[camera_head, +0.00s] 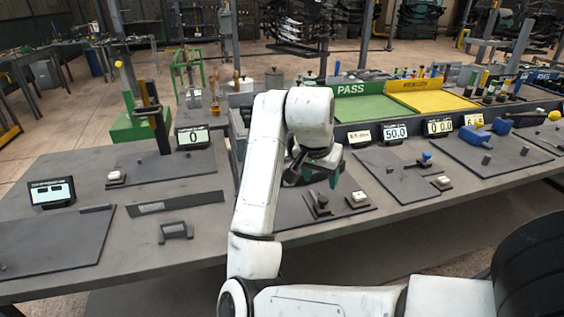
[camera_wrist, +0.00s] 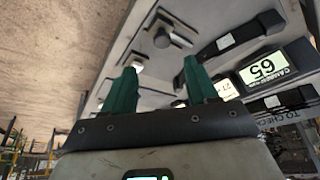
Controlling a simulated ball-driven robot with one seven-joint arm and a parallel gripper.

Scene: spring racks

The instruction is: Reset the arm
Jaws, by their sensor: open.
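My white arm (camera_head: 262,170) rises from the bottom of the head view and bends over the middle of the bench. My gripper (camera_head: 322,180) points down above a dark plate, its fingers partly hidden by the wrist. In the wrist view the two green fingers of my gripper (camera_wrist: 159,88) stand apart with nothing between them. No object is held. Below it a dark plate (camera_head: 290,212) carries a small dark fixture (camera_head: 318,203) and a light button block (camera_head: 358,199).
The grey bench (camera_head: 215,240) runs across the view with displays, plates and tools. A green PASS tray (camera_head: 368,107) and a yellow tray (camera_head: 435,99) lie behind. A dark handle bracket (camera_head: 176,231) sits left of my arm. A blue device (camera_head: 482,146) sits at right.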

